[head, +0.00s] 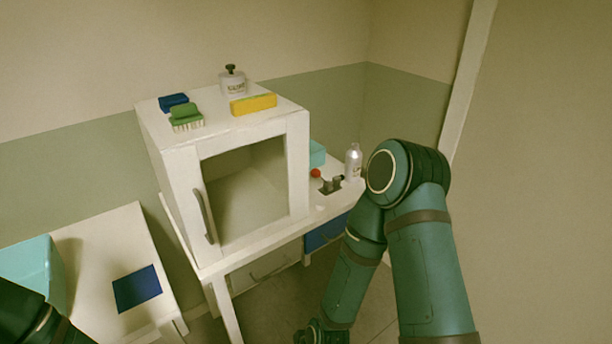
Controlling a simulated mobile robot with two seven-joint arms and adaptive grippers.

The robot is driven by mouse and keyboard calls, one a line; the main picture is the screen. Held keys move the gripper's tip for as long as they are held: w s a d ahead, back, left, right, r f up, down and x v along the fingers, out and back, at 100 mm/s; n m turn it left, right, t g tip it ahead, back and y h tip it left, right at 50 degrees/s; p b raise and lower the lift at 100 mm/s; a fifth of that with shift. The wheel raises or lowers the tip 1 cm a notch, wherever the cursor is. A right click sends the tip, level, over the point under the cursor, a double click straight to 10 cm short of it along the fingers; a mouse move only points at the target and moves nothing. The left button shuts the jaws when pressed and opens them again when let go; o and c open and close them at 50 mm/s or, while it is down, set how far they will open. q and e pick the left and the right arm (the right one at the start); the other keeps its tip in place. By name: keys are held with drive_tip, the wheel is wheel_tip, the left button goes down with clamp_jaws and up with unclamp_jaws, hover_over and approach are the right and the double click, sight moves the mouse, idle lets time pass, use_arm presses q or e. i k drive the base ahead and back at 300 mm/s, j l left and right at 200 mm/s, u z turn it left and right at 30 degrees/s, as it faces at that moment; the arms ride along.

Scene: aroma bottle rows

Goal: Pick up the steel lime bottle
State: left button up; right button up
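A silvery bottle (353,162) stands upright on the white table, to the right of the glass-fronted cabinet. Its label is too small to read, so I cannot tell whether it says lime. My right arm rises just to the right of it and bends down to the bottom edge. A dark part at that arm's lower end (322,335) is cut off by the frame, and its fingers cannot be made out. My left arm shows only at the bottom left corner, with its gripper out of view.
The white cabinet (154,152) carries a pale jar with a dark knob (233,84), a yellow sponge (254,104), a green brush (186,118) and a blue block (173,103). A red-knobbed item (316,173) and a teal box (317,154) are near the bottle. A blue mat (137,288) lies lower left.

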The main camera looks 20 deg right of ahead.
sight(354, 157)
drive_tip(key=i+l, duration=0.1)
drive_tip(key=l, duration=0.4)
drive_tip(key=i+l, duration=0.1)
drive_tip(key=l, duration=0.4)
drive_tip(key=i+l, duration=0.15)
drive_tip(key=l, duration=0.35)
